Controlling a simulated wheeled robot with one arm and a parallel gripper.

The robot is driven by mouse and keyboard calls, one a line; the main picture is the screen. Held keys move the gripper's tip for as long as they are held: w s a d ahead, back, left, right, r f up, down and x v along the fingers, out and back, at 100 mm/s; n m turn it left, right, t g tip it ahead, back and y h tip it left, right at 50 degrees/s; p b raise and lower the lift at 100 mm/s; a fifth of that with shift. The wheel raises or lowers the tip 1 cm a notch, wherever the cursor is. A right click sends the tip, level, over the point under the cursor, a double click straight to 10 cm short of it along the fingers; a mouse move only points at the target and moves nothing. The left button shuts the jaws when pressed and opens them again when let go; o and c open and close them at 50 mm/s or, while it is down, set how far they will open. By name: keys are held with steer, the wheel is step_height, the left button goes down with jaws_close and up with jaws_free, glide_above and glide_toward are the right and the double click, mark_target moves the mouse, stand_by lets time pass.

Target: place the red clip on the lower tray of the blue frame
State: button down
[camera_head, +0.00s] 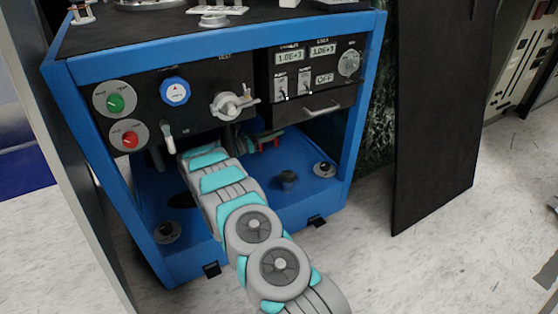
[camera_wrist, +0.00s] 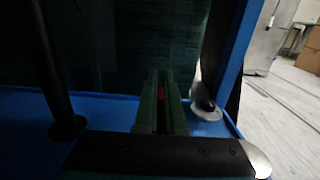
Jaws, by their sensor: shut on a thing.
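The blue frame (camera_head: 355,120) stands on the floor, with its lower tray (camera_head: 262,182) as a blue floor under the control panels. My arm reaches into the opening above this tray. My gripper (camera_wrist: 161,92) has dark green fingers, shut on the red clip (camera_wrist: 161,95). Only a small red part of the clip shows between the fingers. In the head view, red also shows beside the gripper, below the panel. The gripper appears to be above the tray; the exact gap cannot be told. The wrist view shows the tray's blue surface (camera_wrist: 102,108) around the fingers.
The control panel (camera_head: 190,125) with knobs and valves hangs over the opening. A dark upright panel (camera_head: 440,120) stands at the right. Bare tray lies right of my arm.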

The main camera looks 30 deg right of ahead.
step_height(320, 180, down, 9)
steer(key=shift+f+b, duration=0.15)
steer(key=shift+b, duration=0.45)
steer(key=shift+f, duration=0.1)
steer(key=shift+f, duration=0.1)
steer(key=c, duration=1)
jaws_free()
